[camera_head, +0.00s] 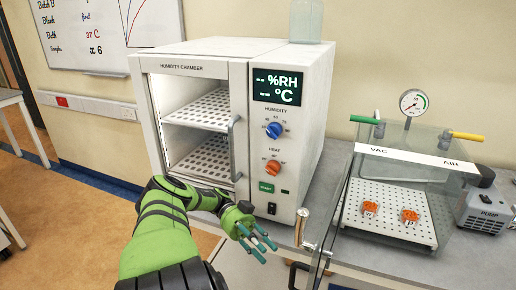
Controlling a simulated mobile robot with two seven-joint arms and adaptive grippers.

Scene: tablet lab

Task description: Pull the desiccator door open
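The desiccator (465,200) is a clear box on the bench at the right, with a white top strip marked VAC and AIR. Its glass door (334,215) appears to stand swung out toward me at the box's left side, seen nearly edge-on. A metal bar handle (302,228) is on the door's left face. My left gripper (264,250) is in front of the humidity chamber's lower right corner, left of the handle and apart from it. Its teal-tipped fingers are spread and empty. My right gripper is not in view.
The humidity chamber (290,150) stands left of the desiccator, its glass front with a bar handle (232,148). Two orange items (370,208) lie on the desiccator's perforated shelf (388,226). A gauge (413,103) rises above it. A pump (487,212) sits at the right.

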